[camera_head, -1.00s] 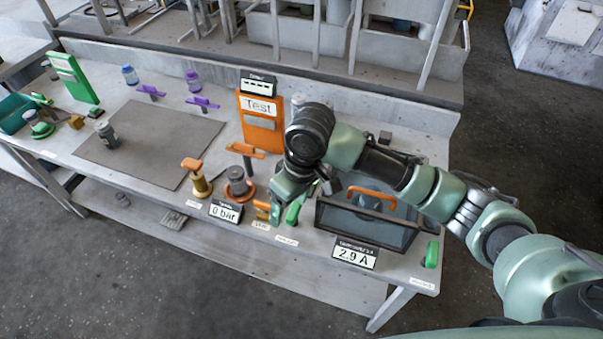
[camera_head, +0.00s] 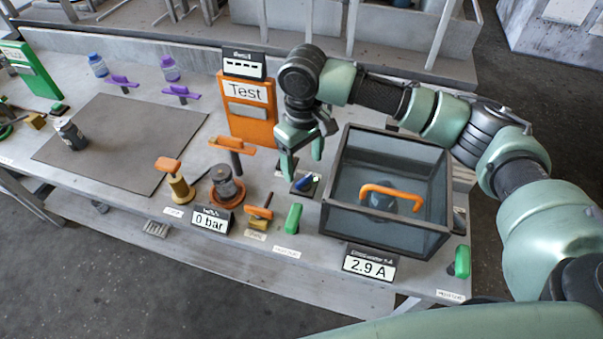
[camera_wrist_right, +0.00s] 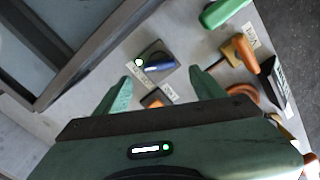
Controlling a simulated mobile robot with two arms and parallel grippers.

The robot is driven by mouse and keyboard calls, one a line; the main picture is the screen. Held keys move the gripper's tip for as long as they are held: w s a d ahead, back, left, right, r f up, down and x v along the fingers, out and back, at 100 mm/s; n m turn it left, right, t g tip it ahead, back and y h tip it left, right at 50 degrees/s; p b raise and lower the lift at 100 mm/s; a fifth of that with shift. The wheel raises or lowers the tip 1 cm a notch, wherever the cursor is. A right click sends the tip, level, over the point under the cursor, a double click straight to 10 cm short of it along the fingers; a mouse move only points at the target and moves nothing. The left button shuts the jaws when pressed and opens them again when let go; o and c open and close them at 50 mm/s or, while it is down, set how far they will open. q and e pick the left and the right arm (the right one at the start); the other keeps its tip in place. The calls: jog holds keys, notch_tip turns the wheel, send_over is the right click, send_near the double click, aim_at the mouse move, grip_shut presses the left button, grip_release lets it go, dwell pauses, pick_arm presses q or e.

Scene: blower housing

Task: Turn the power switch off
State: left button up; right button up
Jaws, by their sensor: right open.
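A small blue-handled switch (camera_head: 304,183) on a dark square base sits on the bench, left of the glass-walled box. In the right wrist view the blue switch (camera_wrist_right: 158,62) has a small light spot at one end; its label is too small to read surely. I cannot tell for certain that it is the power switch. My right gripper (camera_head: 303,165) is open and empty, pointing down just above and behind the blue switch. In the right wrist view the switch lies beyond the two spread fingertips (camera_wrist_right: 162,88), between their lines. My left gripper is not in view.
The glass-walled box (camera_head: 345,225) with an orange handle stands close on the right. A green lever (camera_head: 293,218) is in front of the switch. The orange Test panel (camera_head: 249,127) stands behind left. Orange-handled valves (camera_head: 177,182) are left. Displays read 0 bar and 2.9 A.

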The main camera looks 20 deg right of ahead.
aim_at(303, 178)
notch_tip(303, 178, down, 4)
jog(key=shift+f, duration=0.6)
jog(key=c, duration=1.4)
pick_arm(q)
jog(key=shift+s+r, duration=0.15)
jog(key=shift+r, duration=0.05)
pick_arm(e)
jog(key=shift+o, duration=0.2)
